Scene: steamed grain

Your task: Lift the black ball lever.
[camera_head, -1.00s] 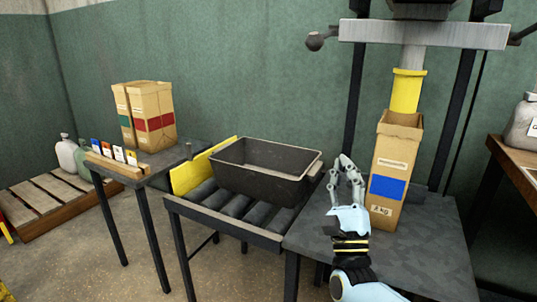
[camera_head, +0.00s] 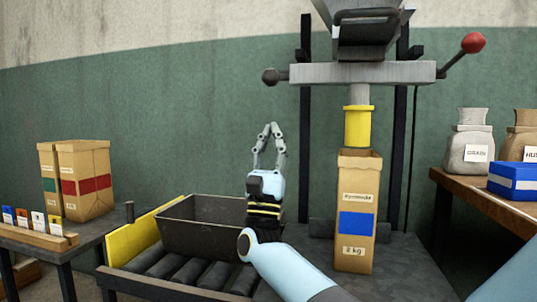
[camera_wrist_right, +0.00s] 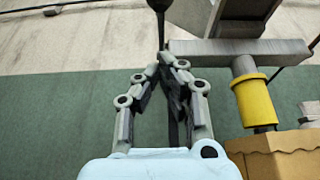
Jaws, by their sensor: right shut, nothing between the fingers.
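In the right wrist view the fingers (camera_wrist_right: 168,60) reach up towards a dark rod and knob (camera_wrist_right: 159,8), which seem to be the lever. Whether they touch cannot be told there. My left gripper is out of view.
A red ball lever (camera_head: 473,42) is at the crossbar's right end. A yellow spout (camera_head: 358,126) stands over a paper bag (camera_head: 356,190) with a blue label. A dark bin (camera_head: 190,233) sits on rollers at the left. The wall behind the gripper is clear.

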